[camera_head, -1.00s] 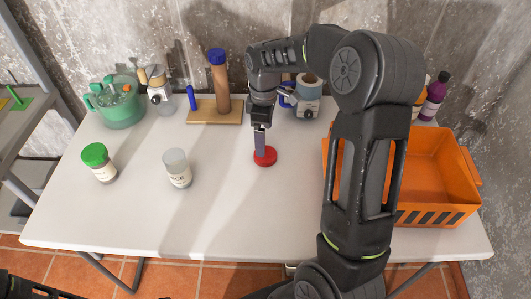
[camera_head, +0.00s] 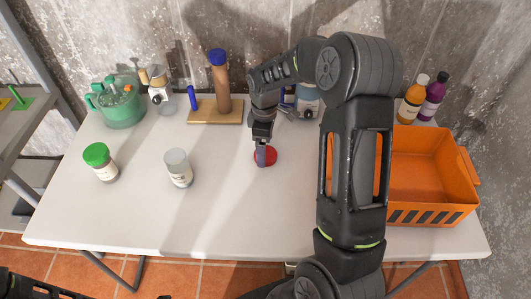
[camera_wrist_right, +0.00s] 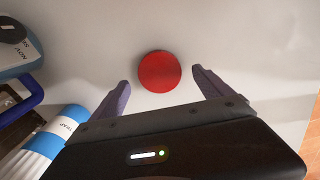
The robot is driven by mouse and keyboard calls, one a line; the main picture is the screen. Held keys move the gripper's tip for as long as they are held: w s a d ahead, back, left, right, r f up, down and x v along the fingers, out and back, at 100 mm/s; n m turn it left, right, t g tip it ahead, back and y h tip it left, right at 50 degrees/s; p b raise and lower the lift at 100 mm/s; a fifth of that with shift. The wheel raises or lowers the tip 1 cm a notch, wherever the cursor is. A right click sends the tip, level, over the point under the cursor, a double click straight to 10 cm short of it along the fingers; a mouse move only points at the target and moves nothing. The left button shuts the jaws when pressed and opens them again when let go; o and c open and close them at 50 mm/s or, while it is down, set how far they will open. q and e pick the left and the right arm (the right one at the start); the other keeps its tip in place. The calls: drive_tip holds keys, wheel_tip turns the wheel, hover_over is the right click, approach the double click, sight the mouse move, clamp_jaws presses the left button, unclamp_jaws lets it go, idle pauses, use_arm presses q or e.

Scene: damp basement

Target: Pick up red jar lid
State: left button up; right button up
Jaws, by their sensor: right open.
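The red jar lid (camera_head: 266,156) lies flat on the white table, partly hidden behind my right gripper in the head view. In the right wrist view the red jar lid (camera_wrist_right: 159,71) is a whole red disc just beyond the fingertips, centred between them. My right gripper (camera_head: 262,160) is above the lid. Its two fingers stand apart in the right wrist view (camera_wrist_right: 163,80), with nothing between them. I cannot tell how high the fingertips are above the table. My left gripper is not in view.
A green-capped jar (camera_head: 100,162) and a clear jar (camera_head: 178,168) stand at the left of the white table (camera_head: 220,225). An orange crate (camera_head: 440,215) stands at the right, beside two bottles. A green pot (camera_head: 118,103) and a wooden board (camera_head: 215,117) are at the back.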

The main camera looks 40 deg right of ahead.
wheel_tip(320, 180, down, 2)
drive_tip(key=shift+f, duration=0.2)
drive_tip(key=shift+c, duration=0.3)
drive_tip(key=c, duration=1.4)
wheel_tip(320, 180, up, 10)
drive_tip(key=shift+r+b, duration=0.1)
drive_tip(key=shift+b, duration=0.35)
drive_tip(key=shift+c, duration=0.2)
drive_tip(key=w+a+r+m, duration=0.2)
drive_tip(key=w+a+m, duration=0.2)
drive_tip(key=a, duration=0.4)
drive_tip(key=w+a+r+m, duration=0.2)
drive_tip(key=w+a+m, duration=0.1)
drive_tip(key=a, duration=0.6)
drive_tip(key=shift+w+r+m, duration=0.3)
drive_tip(key=shift+w+m, duration=0.05)
drive_tip(key=shift+m, duration=0.45)
